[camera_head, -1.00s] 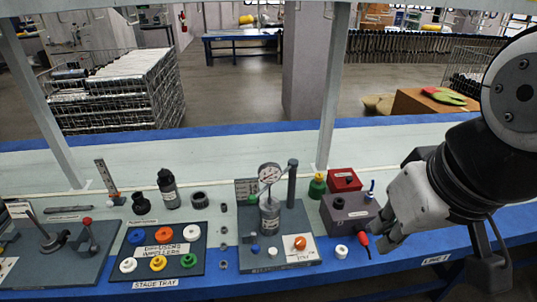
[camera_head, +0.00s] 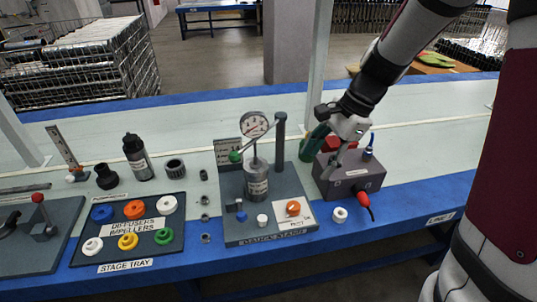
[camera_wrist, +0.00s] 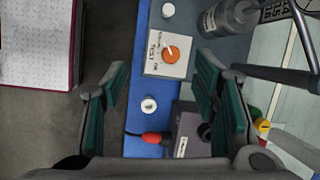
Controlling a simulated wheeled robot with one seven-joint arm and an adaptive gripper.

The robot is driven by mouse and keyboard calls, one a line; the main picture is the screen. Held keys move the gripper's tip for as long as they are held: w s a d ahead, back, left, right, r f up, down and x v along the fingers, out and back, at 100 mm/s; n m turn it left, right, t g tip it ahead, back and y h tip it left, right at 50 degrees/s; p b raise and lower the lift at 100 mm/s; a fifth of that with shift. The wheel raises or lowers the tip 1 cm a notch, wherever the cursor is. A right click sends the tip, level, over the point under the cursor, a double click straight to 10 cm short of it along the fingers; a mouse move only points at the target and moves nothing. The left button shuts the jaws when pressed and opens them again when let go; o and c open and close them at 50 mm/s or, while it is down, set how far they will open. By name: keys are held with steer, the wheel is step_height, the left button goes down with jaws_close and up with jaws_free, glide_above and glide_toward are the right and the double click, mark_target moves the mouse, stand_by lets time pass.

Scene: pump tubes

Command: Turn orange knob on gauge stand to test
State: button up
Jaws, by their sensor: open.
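The orange knob (camera_head: 293,208) sits on a white label plate at the front right of the gauge stand (camera_head: 240,230). In the wrist view the orange knob (camera_wrist: 172,54) shows a pale pointer line, and the plate beside it reads TEST. The pressure gauge (camera_head: 254,126) stands upright above a grey cylinder on the same stand. My gripper (camera_head: 325,142) is above the grey box, to the right of the stand and apart from the knob. In the wrist view its green-padded fingers (camera_wrist: 165,100) are spread wide with nothing between them.
The grey box (camera_head: 350,183) with a red-tipped plug (camera_head: 364,201) stands right of the gauge stand. A white ring (camera_head: 340,214) lies on the blue table edge before it. The stage tray (camera_head: 112,260) with several coloured rings is on the left. A grey post (camera_head: 280,140) rises behind the knob.

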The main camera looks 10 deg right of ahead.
mark_target(295, 205)
steer(key=w+d+f+m+b, duration=0.25)
steer(key=w+f+m, duration=0.2)
steer(key=f, duration=0.55)
steer(key=shift+n+y, duration=0.25)
steer(key=shift+y, duration=0.05)
steer(key=b+x, duration=0.3)
steer(key=x, duration=1)
steer(key=shift+d+f+b, duration=0.1)
steer(key=shift+b, duration=0.3)
steer(key=shift+c, duration=0.3)
steer(key=c, duration=1.1)
